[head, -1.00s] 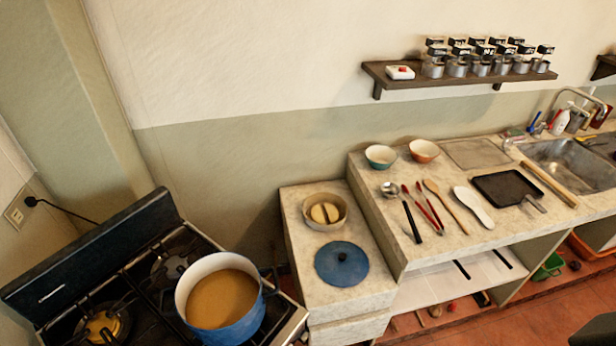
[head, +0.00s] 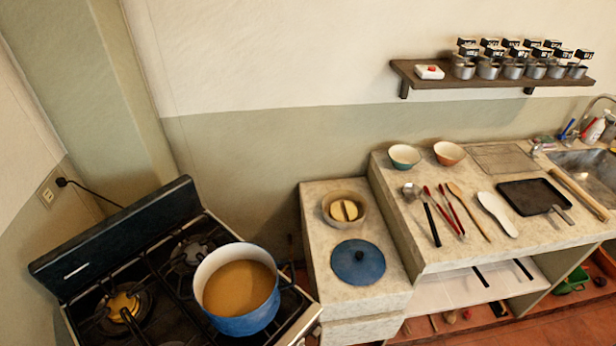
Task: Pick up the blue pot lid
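The blue pot lid (head: 358,264) is round and flat with a dark knob in its middle. It lies on the lower stone counter (head: 372,299), in front of a round bowl (head: 362,220) with pale pieces in it. A blue pot (head: 240,311) of brown liquid stands on the stove, left of the lid and apart from it. Neither of my grippers shows in the head view.
The black stove (head: 97,274) stands at the left with its raised back panel. The higher counter (head: 418,252) at the right holds bowls, a ladle, red tongs (head: 450,209), spoons and a black pan (head: 529,196). A wall shelf (head: 440,82) holds several small tins.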

